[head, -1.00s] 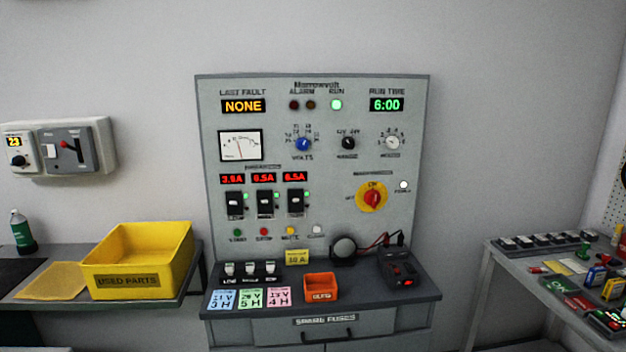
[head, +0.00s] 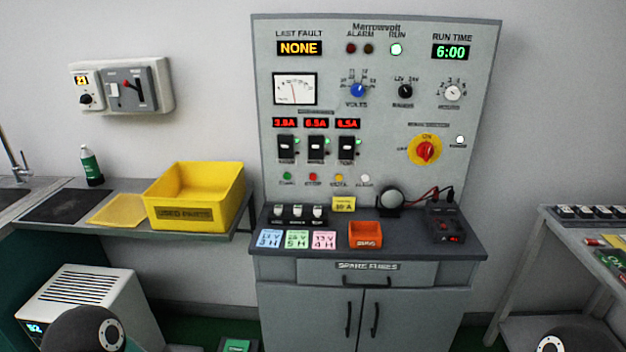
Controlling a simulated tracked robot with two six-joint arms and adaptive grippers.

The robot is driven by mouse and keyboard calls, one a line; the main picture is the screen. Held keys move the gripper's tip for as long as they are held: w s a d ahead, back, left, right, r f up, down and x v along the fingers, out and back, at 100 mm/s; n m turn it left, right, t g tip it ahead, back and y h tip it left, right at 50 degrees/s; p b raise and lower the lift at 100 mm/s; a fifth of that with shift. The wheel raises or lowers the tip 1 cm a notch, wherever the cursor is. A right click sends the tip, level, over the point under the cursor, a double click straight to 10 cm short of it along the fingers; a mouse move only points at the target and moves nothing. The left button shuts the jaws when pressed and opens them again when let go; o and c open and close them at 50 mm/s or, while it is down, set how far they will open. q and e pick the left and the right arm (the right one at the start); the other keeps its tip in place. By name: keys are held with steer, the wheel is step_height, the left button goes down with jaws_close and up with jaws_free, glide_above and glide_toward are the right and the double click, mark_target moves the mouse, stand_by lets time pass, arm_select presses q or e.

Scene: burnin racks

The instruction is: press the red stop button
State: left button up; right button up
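The red stop button (head: 313,177) is a small round button in the row at the bottom of the grey control panel (head: 477,100). A green button (head: 287,177) is on its left; a yellow button (head: 339,178) and a white button (head: 365,178) are on its right. Nothing touches or hides the red button. The green RUN lamp (head: 396,49) is lit, and the displays read NONE and 6:00. Neither of my grippers is in view; only dark rounded parts of my arms show at the bottom edge, well below the panel.
A counter (head: 470,247) juts out below the buttons, with an orange bin (head: 365,235), coloured cards, fuse holders, a round dark device (head: 391,198) and a meter with leads (head: 445,225). A yellow bin (head: 196,198) stands left. A side table (head: 560,226) stands right.

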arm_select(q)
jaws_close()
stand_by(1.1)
